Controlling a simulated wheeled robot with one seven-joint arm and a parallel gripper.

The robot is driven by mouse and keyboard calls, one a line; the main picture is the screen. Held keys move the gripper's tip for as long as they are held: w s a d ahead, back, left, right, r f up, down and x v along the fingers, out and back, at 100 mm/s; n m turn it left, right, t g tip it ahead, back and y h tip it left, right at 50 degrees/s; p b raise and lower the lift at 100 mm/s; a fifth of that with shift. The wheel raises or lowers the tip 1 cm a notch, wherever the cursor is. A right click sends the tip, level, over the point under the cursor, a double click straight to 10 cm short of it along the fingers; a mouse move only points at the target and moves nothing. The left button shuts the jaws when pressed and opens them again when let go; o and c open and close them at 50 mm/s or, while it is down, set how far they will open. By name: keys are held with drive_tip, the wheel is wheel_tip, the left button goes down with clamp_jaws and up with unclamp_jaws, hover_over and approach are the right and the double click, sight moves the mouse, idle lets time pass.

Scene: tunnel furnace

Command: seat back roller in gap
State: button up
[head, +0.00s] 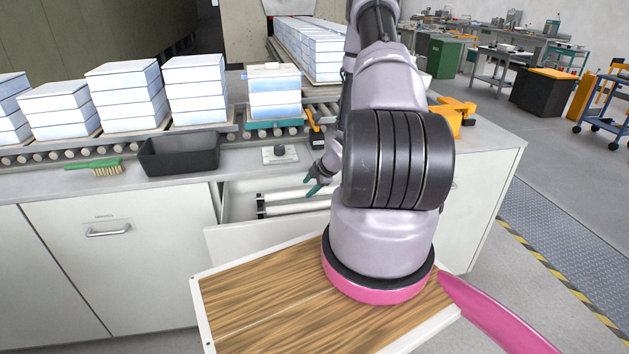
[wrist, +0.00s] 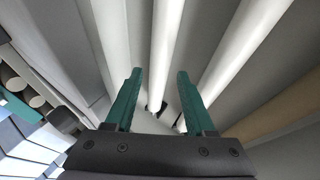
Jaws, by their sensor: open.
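An open drawer (head: 230,203) in the counter front holds pale rollers (head: 290,203) lying lengthwise, with dark ends at the left. My gripper (head: 314,184), with green fingers, is over the drawer, pointing down and to the left. In the wrist view my gripper (wrist: 159,72) is open, its fingers either side of the line of one white roller (wrist: 165,45). I cannot tell how far below the fingertips that roller lies. Another white roller (wrist: 243,52) runs to its right. The roller conveyor (head: 60,151) runs along the counter; I cannot make out a gap in it.
A teal tray (head: 270,125) with stacked boxes stands on the conveyor. A black bin (head: 180,155), a green brush (head: 98,167) and a small control box (head: 281,154) are on the counter. Orange-yellow items (head: 452,112) are at right. My arm hides part of the counter.

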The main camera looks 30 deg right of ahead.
sight(304, 191)
drive_tip(key=shift+x, duration=2.05)
drive_tip(key=shift+c, duration=0.3)
